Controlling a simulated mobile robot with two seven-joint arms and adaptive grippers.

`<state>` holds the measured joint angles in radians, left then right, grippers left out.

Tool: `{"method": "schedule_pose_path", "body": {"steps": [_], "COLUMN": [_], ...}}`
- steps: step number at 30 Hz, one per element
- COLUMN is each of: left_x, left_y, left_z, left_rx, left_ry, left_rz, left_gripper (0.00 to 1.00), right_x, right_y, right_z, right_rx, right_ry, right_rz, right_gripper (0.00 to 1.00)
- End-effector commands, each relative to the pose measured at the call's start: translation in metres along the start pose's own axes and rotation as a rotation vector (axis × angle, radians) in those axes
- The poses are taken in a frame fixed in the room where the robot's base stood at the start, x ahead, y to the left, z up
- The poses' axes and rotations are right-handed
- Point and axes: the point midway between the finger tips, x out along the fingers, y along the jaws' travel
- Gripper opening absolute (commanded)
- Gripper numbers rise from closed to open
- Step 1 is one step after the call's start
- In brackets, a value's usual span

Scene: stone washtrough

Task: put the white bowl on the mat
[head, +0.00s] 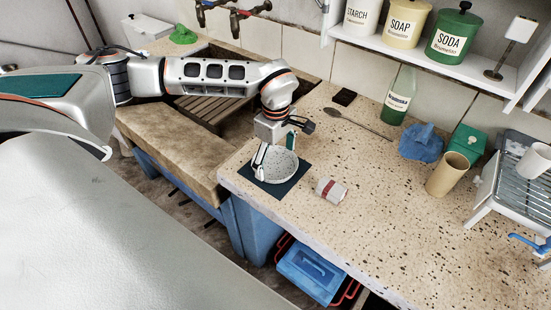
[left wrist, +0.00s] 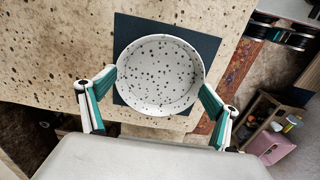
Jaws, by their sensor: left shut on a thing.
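The white speckled bowl (head: 277,168) is upright over the dark square mat (head: 288,189) near the front left corner of the counter. My left gripper (head: 275,151) comes from above and is shut on the bowl, with its fingers on opposite sides of the rim. In the left wrist view the bowl (left wrist: 160,75) sits between both fingers, with the mat (left wrist: 212,45) showing around and beneath it. I cannot tell whether the bowl's base touches the mat. My right gripper is not in view.
A white and red can (head: 331,190) lies just right of the mat. The stone trough is left.

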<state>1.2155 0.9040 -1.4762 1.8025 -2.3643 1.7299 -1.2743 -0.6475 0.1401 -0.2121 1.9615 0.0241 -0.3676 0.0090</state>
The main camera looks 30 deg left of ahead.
Motion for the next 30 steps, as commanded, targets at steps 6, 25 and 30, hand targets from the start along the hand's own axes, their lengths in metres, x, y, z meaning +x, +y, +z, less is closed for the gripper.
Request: {"method": "schedule_pose_path", "body": {"steps": [6, 25, 30], "left_x": [0.002, -0.065, -0.096], "left_y": [0.0, 0.001, 0.001], "left_z": [0.0, 0.0, 0.0], "left_rx": [0.0, 0.0, 0.001], "left_ry": [0.0, 0.001, 0.001], "left_rz": [0.0, 0.005, 0.004], "left_gripper": [1.0, 1.0, 1.0], "right_x": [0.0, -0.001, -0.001], "right_y": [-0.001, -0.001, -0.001], "right_z": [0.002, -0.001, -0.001], "right_rx": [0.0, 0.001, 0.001], "right_ry": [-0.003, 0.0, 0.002], "right_rz": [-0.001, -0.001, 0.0], "right_gripper": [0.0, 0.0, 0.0]}}
